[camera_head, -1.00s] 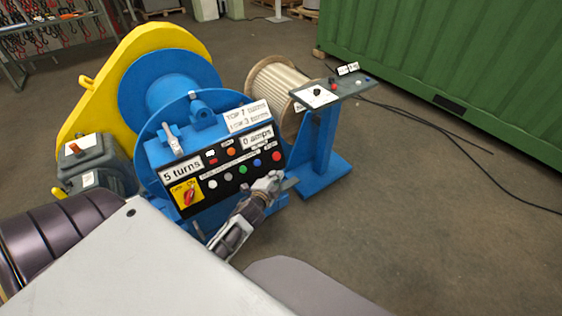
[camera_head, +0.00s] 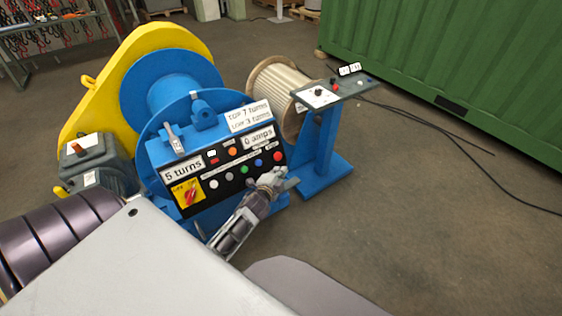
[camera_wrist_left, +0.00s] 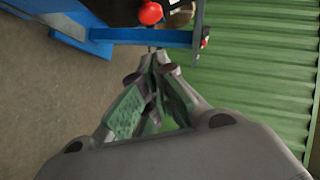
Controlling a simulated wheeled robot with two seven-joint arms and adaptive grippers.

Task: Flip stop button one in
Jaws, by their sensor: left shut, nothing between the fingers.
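The blue winch machine has a black control panel (camera_head: 206,177) facing me, with several coloured buttons, a yellow plate with a red rotary switch (camera_head: 189,194) and white labels. A red button (camera_head: 278,156) sits at the panel's right end; a red round button (camera_wrist_left: 150,13) also shows at the top of the left wrist view. I cannot read which button is stop button one. My left gripper (camera_head: 279,180) is shut and empty, just below the panel's lower right corner. In the left wrist view its fingertips (camera_wrist_left: 155,58) lie below the red button, apart from it. My right gripper is out of view.
A blue pedestal (camera_head: 322,150) with a grey control box (camera_head: 348,90) stands right of the panel. A wooden cable spool (camera_head: 281,92) is behind it. A green container (camera_head: 470,70) is at the right. The floor at right is clear except for black cables.

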